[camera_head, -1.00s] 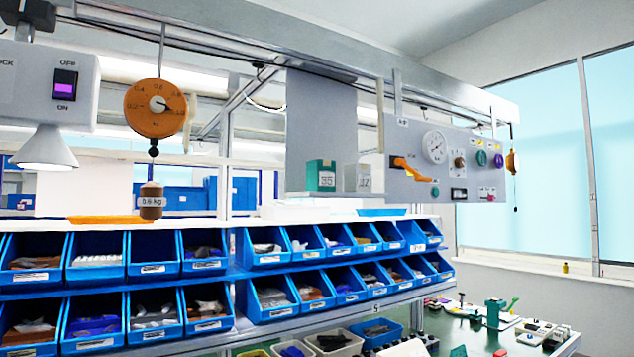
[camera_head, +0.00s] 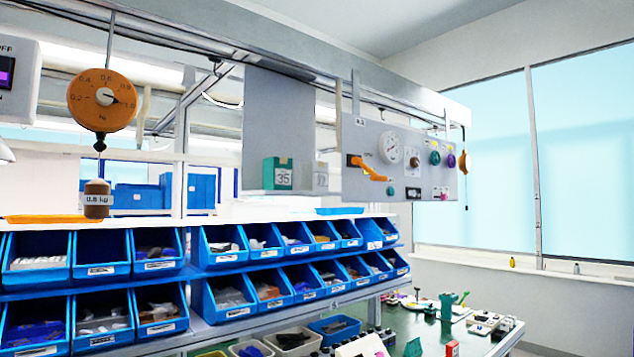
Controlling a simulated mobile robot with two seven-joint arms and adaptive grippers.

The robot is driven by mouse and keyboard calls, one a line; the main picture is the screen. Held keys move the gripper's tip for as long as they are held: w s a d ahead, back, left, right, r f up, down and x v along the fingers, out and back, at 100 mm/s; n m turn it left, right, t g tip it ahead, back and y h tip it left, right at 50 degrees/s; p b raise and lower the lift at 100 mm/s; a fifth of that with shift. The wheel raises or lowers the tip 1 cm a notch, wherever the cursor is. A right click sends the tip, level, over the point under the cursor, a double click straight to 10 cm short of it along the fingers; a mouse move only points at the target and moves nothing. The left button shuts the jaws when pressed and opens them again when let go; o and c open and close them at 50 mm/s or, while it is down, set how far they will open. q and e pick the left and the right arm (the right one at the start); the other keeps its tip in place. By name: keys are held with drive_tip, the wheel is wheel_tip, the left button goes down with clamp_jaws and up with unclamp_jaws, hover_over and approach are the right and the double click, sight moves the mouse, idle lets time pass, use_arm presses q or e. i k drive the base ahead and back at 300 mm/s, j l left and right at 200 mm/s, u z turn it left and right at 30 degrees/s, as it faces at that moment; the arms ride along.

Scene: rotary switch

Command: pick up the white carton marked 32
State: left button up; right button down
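A small pale white carton (camera_head: 321,177) stands on the hanging grey shelf. Its mark is too faint to read now, though it looked like 32 in the earlier frame. A green and white carton marked 35 (camera_head: 278,174) stands just to its left. Neither of my grippers shows in the head view.
A grey panel (camera_head: 400,165) with an orange handle, a gauge and knobs hangs right of the cartons. An orange dial scale (camera_head: 102,99) with a brown weight (camera_head: 97,199) hangs at left. Blue bins (camera_head: 222,247) fill the rack below. A green bench (camera_head: 425,325) lies lower right.

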sight(314, 176)
drive_tip(key=i+l+u, duration=0.15)
drive_tip(key=i+l, duration=0.25)
drive_tip(key=i+l+u, duration=0.2)
drive_tip(key=i+l, duration=0.15)
drive_tip(key=l, duration=0.2)
